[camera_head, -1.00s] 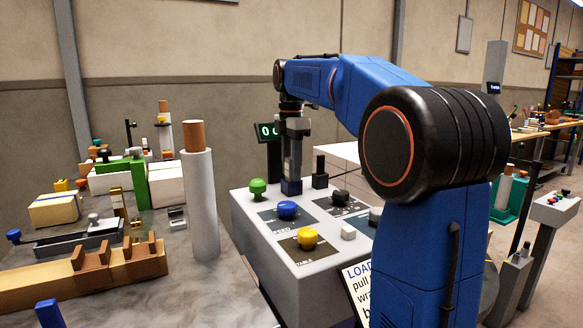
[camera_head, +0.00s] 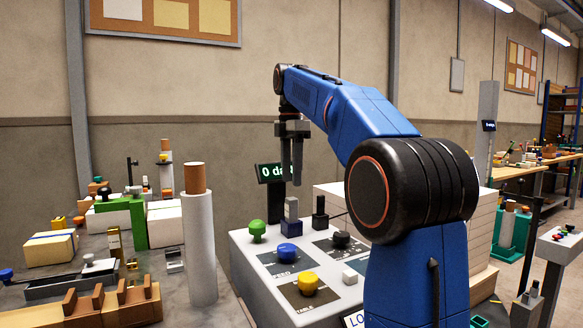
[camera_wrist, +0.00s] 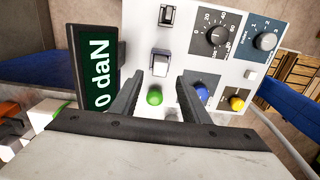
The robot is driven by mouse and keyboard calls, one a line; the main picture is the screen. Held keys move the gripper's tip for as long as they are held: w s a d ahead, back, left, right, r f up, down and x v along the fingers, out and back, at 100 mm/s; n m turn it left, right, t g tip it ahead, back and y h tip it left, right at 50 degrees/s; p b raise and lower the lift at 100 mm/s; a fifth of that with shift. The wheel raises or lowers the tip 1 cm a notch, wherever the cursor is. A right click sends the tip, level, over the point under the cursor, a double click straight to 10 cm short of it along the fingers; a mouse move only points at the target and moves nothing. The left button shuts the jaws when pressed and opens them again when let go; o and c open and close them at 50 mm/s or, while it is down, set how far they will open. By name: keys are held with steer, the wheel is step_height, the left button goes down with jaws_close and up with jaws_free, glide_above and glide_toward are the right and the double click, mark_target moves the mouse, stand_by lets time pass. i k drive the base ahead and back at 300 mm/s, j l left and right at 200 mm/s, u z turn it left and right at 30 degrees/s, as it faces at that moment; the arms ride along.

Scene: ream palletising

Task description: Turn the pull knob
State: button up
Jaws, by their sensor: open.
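A light grey control panel (camera_head: 262,268) carries several knobs. No label reading "pull" is legible. A black knob (camera_head: 342,239) has a numbered scale; in the wrist view it (camera_wrist: 215,36) stands at top centre-right. A blue knob (camera_head: 288,253) and a yellow knob (camera_head: 308,283) are nearer the front. The switch shows between the fingers in the wrist view (camera_wrist: 160,63).
A green mushroom knob (camera_head: 257,230) and a black switch (camera_head: 320,213) stand beside the rocker switch. A tall white roll (camera_head: 199,245) stands left of the panel. A white stack (camera_head: 425,218) is behind it.

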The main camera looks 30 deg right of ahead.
mark_target(341, 238)
steer(key=k, duration=1)
